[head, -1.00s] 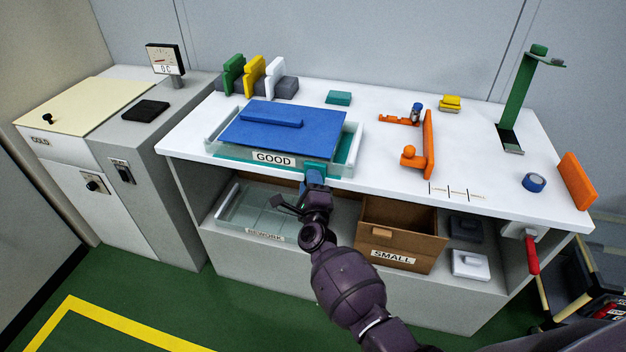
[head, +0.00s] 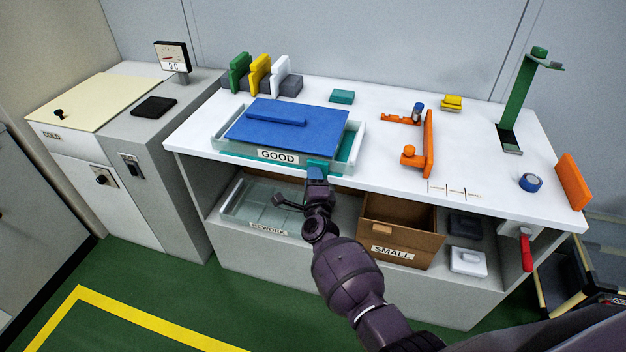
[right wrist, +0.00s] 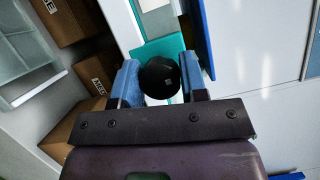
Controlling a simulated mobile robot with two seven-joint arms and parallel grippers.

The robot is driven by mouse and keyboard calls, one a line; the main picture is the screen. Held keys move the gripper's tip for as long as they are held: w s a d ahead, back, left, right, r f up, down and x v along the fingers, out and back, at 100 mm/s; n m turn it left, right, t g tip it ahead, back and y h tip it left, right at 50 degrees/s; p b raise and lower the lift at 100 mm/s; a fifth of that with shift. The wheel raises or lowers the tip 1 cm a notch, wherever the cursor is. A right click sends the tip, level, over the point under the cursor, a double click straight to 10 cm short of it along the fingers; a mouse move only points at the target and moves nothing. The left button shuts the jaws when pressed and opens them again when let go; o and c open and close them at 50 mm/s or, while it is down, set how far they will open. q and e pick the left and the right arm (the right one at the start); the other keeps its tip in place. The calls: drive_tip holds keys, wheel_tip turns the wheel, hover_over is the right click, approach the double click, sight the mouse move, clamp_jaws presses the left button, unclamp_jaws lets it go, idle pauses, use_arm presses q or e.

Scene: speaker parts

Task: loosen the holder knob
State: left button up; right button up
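A round black knob (right wrist: 159,78) sits between the two blue fingers of my right gripper in the right wrist view. The fingers close in on both its sides and appear to touch it. Behind it is a teal part (right wrist: 160,48), taken to be the holder. In the head view, my right gripper (head: 316,174) is at the front edge of the white bench, at a teal part (head: 319,164) beside the GOOD tray. The knob is hidden there by the gripper. My left gripper is not in view.
The clear GOOD tray (head: 233,149) holds a large blue plate (head: 285,126) just behind the gripper. Below are the clear REWORK tray (head: 240,210) and brown SMALL box (head: 410,217). An orange fixture (head: 429,145) stands to the right.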

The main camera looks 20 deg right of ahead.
drive_tip(key=o, duration=0.4)
drive_tip(key=shift+d, duration=0.1)
drive_tip(key=shift+o, duration=0.2)
drive_tip(key=shift+s, duration=0.1)
drive_tip(key=p+v, duration=0.1)
drive_tip(key=v, duration=0.9)
drive_tip(key=shift+s, duration=0.25)
